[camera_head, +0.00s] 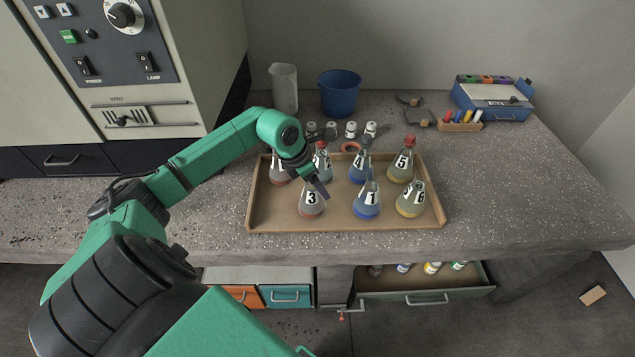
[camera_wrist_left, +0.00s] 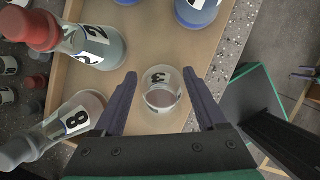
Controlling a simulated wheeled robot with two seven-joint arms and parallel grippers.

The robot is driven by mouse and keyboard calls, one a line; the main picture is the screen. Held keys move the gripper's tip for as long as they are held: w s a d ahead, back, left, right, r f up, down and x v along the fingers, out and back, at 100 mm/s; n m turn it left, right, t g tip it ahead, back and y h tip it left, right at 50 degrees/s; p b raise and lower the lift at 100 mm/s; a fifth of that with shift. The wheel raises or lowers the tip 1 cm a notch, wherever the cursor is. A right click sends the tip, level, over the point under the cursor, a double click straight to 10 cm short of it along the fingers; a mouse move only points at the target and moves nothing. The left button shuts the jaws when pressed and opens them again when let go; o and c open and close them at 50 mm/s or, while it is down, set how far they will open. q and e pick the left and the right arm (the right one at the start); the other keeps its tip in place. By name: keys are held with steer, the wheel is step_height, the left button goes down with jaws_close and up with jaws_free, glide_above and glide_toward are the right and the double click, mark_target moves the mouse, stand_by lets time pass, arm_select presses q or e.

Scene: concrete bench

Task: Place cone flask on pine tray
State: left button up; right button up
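The pine tray (camera_head: 340,222) lies on the bench with several numbered cone flasks in it. Flask 3 (camera_head: 311,207) has an open top and stands upright at the tray's front left. My left gripper (camera_head: 320,188) is above it, pointing down. In the left wrist view, the open fingers of my left gripper (camera_wrist_left: 160,82) are on either side of flask 3 (camera_wrist_left: 161,98), with small gaps showing. Flask 1 (camera_head: 366,204) with blue liquid and flask 6 (camera_head: 410,203) stand to its right.
Flask 8 (camera_wrist_left: 75,114), flask 2 (camera_wrist_left: 95,45) and flask 5 (camera_head: 401,168) stand in the tray's back row. Behind are a blue bucket (camera_head: 339,95), a clear beaker (camera_head: 284,90) and small white-capped bottles (camera_head: 351,130). Bench right of the tray is clear.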

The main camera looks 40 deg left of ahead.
mark_target(303, 198)
arm_select(q)
steer(key=shift+r, duration=0.2)
steer(key=shift+s+a+r, duration=0.1)
steer(key=shift+a+r, duration=0.05)
steer(key=shift+r, duration=0.1)
steer(key=b+v, duration=0.2)
steer(key=v, duration=0.9)
steer(key=shift+s, duration=0.15)
steer(key=shift+r, duration=0.15)
